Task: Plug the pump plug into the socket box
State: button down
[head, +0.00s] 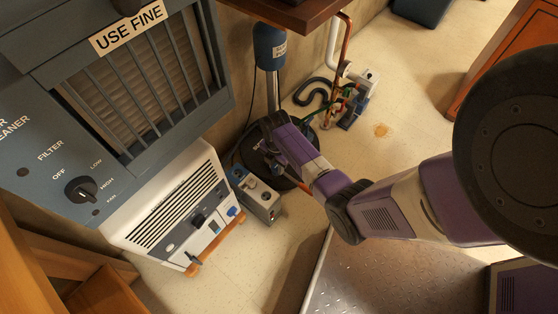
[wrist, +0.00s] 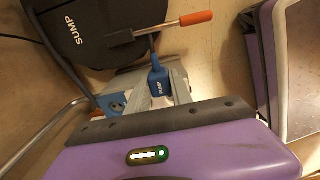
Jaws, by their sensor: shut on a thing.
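The pump plug (wrist: 157,83) is blue with a PUMP label. It sits between the pale fingers of my gripper (wrist: 158,76) in the wrist view, and the gripper is shut on it. The grey socket box (head: 262,200) stands on the floor in the head view, right of the white unit, with a blue part at its far end. The plug looks apart from that socket. In the head view the fingertips and plug are hard to make out.
The black sump lid (wrist: 92,32) lies beside the box, with an orange-handled tool (wrist: 185,20) over it. A white unit (head: 180,210) stands left under the blue-grey air cleaner (head: 70,140). Pipes (head: 340,95) stand behind. A metal plate (head: 365,270) lies in front.

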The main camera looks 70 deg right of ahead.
jog(key=a+p, duration=0.4)
jog(key=a, duration=0.4)
jog(key=shift+w+a+r, duration=0.25)
jog(key=shift+w+r, duration=0.15)
jog(key=shift+r, duration=0.05)
jog(key=shift+f, duration=0.1)
dwell(0.5)
jog(key=shift+f+b, duration=1.05)
jog(key=shift+f, duration=0.35)
jog(key=shift+f+b, duration=0.6)
jog(key=shift+f, duration=1.1)
dwell(3.0)
